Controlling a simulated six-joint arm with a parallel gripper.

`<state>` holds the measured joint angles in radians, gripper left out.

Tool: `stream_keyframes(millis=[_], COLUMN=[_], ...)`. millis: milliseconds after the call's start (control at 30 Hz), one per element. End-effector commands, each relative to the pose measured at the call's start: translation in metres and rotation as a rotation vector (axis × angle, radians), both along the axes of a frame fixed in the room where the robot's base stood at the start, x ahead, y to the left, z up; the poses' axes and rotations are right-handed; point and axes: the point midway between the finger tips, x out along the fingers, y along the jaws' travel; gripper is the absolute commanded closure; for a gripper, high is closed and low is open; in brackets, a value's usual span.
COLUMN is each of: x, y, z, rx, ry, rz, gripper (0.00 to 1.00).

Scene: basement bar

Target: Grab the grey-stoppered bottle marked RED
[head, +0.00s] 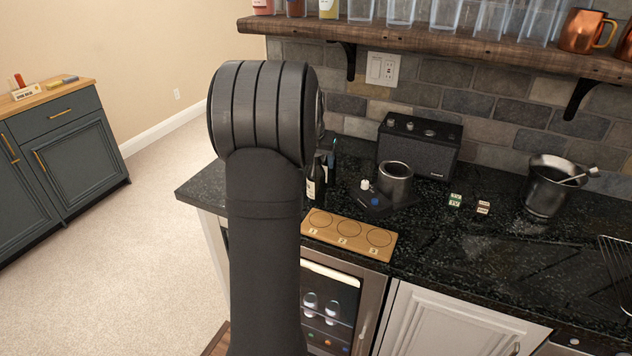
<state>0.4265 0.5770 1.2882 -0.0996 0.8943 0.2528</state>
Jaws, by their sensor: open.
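A dark bottle with a pale label (312,187) stands on the black counter (466,252), just right of my arm. Part of it is hidden behind my arm. Another dark, slim object (330,165) stands close behind it, perhaps a second bottle. The label writing and the stopper colours are too small to read, so I cannot tell which one is marked RED. My arm rises through the middle of the view. My gripper is not in view.
A wooden board (349,252) with circles numbered 1, 2 and 3 lies at the counter's front edge. Behind it are a dark cup-like device (396,185) and a black speaker (419,148). A metal bucket (547,187) stands right. A glass-lined shelf (450,40) hangs above.

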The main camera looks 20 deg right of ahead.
Motion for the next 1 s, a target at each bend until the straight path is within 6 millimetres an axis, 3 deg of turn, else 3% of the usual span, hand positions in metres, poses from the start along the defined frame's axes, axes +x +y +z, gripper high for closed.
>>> stream_keyframes(millis=[267, 600, 1000], x=[0.0023, 0.002, 0.0017], y=[-0.0019, -0.0017, -0.0016], z=[-0.0068, -0.007, -0.0032], rx=[-0.001, 0.0, 0.001], ry=[-0.001, 0.0, 0.002], rz=[0.0, 0.001, 0.001], gripper=[0.36, 1.0, 1.0])
